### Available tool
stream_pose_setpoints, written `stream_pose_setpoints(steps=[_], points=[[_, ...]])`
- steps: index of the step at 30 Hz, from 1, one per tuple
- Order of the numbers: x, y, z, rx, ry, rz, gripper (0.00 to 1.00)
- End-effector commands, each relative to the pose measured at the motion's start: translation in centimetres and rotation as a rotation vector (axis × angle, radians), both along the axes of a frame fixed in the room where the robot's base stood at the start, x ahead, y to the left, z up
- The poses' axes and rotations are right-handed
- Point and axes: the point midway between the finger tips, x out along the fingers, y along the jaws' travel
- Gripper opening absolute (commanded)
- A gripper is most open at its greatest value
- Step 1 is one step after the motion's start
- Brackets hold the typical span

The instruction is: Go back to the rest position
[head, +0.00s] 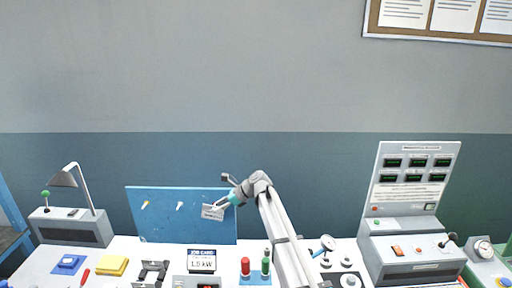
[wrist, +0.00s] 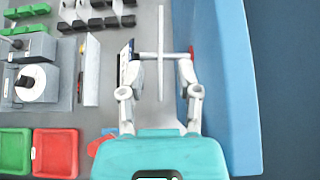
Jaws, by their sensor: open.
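My gripper (wrist: 160,58) is open in the wrist view, with its fingers spread beside the blue board (wrist: 222,80). A thin white plate (wrist: 161,40), seen edge-on, stands between the fingers, apart from both. A pale rod with a red end near the board crosses at fingertip height; I cannot tell exactly how plate and rod join. In the head view my gripper (head: 218,204) is at the right part of the blue board (head: 160,225), just above a white tag (head: 212,213) with small markings. The tag appears to hang in front of the board.
Two hooks (head: 146,204) show on the board's left. A lamp (head: 75,185) stands far left; a job card (head: 201,260), red and green cylinders (head: 245,267) and an instrument panel (head: 410,190) line the bench. Red and green trays (wrist: 55,152) lie lower left.

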Motion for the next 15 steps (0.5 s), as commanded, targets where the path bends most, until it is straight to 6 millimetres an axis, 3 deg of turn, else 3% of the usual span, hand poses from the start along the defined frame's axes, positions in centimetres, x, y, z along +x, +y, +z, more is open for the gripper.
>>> stream_pose_setpoints(steps=[15], points=[[0.1,0.0,6.0,0.001,-0.001,-0.002,0.49]])
